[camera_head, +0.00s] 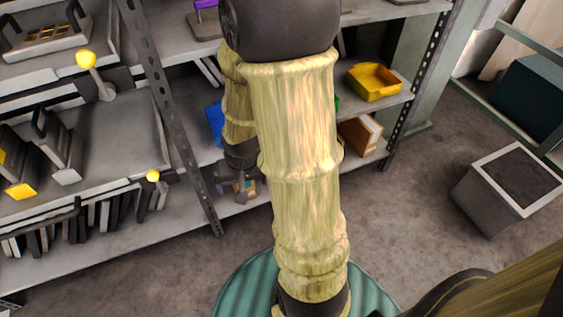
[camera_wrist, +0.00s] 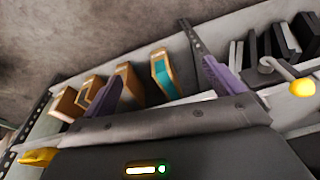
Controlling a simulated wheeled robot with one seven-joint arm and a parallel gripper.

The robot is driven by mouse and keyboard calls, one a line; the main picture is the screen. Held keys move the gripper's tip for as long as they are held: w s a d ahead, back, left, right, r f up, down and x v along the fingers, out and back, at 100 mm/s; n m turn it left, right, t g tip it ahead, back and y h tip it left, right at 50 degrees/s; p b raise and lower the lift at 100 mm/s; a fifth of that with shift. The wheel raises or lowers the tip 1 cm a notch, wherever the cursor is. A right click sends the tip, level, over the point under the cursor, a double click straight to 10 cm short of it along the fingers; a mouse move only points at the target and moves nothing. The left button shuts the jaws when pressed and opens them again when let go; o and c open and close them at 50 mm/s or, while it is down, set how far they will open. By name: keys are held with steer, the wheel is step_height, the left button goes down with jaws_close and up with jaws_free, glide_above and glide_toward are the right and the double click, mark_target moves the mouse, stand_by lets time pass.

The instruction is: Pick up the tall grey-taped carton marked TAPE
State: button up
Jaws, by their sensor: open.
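Several orange-brown cartons stand in a row on a lower shelf in the wrist view. One has a teal band (camera_wrist: 162,75). To its left is a carton with a duller brown-grey face (camera_wrist: 131,84), then a smaller carton (camera_wrist: 91,89) and another at the far left (camera_wrist: 66,103). No marking is readable, so I cannot tell which is marked TAPE. My gripper (camera_wrist: 160,86) is open, its purple fingers spread wide with nothing visibly held. The teal-banded carton shows between the fingers, beyond them. In the head view my arm hides most of the row; an orange-brown carton (camera_head: 360,135) shows right of it.
A yellow bin (camera_head: 374,81) stands on the shelf above. A perforated upright post (camera_head: 175,110) rises left of my gripper. Dark upright items (camera_head: 80,225) and a yellow-knobbed lever (camera_head: 153,177) are further left. A grey box (camera_head: 505,190) stands on open floor at right.

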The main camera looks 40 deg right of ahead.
steer(key=w+d+f+m+t+y+b, duration=0.15)
steer(key=f+m+b, duration=0.25)
steer(key=f, duration=0.5)
steer(key=d+f+m+t+y+b, duration=0.1)
steer(key=d+f+m+b, duration=0.2)
steer(key=f+m, duration=0.35)
steer(key=d+f+m+t+y+b, duration=0.1)
steer(key=d+f+m+b, duration=0.25)
steer(key=f, duration=0.65)
steer(key=w+d+f+m+t+b, duration=0.2)
steer(key=d+f+m+t+b, duration=0.2)
steer(key=f+m+t+b, duration=0.25)
steer(key=s+d+r+m+t+h+b, duration=0.1)
steer(key=d+r+m+t+h+b, duration=0.1)
steer(key=d+m+t+h+b, duration=0.3)
steer(key=d+m+h, duration=0.3)
steer(key=d+m, duration=0.4)
steer(key=m, duration=0.2)
steer(key=shift+s+r, duration=0.35)
steer(key=shift+s, duration=0.05)
steer(key=shift+w+m, duration=0.1)
steer(key=shift+m, duration=0.15)
steer(key=p+x, duration=0.3)
steer(key=x, duration=0.9)
steer(key=shift+p, duration=0.4)
